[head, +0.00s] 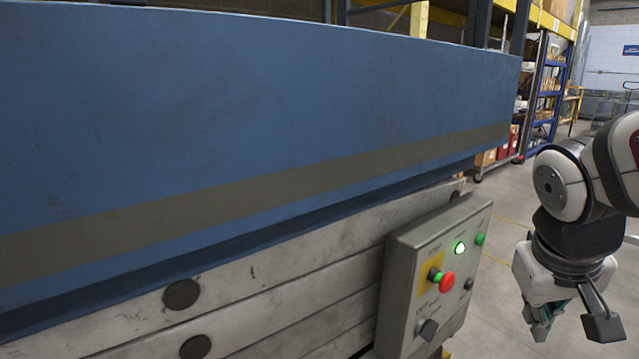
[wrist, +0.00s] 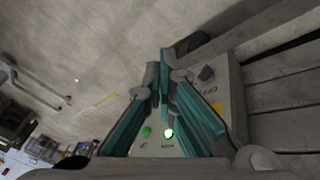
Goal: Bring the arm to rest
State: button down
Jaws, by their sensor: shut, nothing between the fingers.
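My gripper (head: 545,325) hangs pointing down at the right of the head view, to the right of the grey control box (head: 410,270) and apart from it there. In the wrist view its teal-lined fingers (wrist: 163,80) come together at the tips, shut and empty. The control box also shows in the wrist view (wrist: 228,75), partly hidden behind the fingers. It carries a red button (head: 446,282), a lit green light (head: 460,248), a second green button (head: 480,239) and dark knobs.
A large blue machine (head: 250,100) with a grey stripe fills the left and middle. Its pale slatted side (head: 270,305) lies below. Blue shelving (head: 550,90) with boxes and a cart stands behind. Concrete floor (head: 515,205) is open between the machine and my arm.

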jog(key=s+a+g+y, duration=0.1)
jog(key=s+a, duration=0.3)
jog(key=s, duration=0.3)
jog(key=s+a+n+g+y, duration=0.1)
jog(key=s+a, duration=0.2)
jog(key=s, duration=0.3)
jog(key=s+a+g+y, duration=0.1)
jog(key=s+a, duration=0.3)
jog(key=s, duration=0.3)
notch_tip(320, 180, up, 30)
jog(key=d+t+p, duration=0.1)
jog(key=t+p, duration=0.3)
jog(key=p, duration=2.4)
jog(key=shift+w+p, duration=0.3)
jog(key=shift+w, duration=0.15)
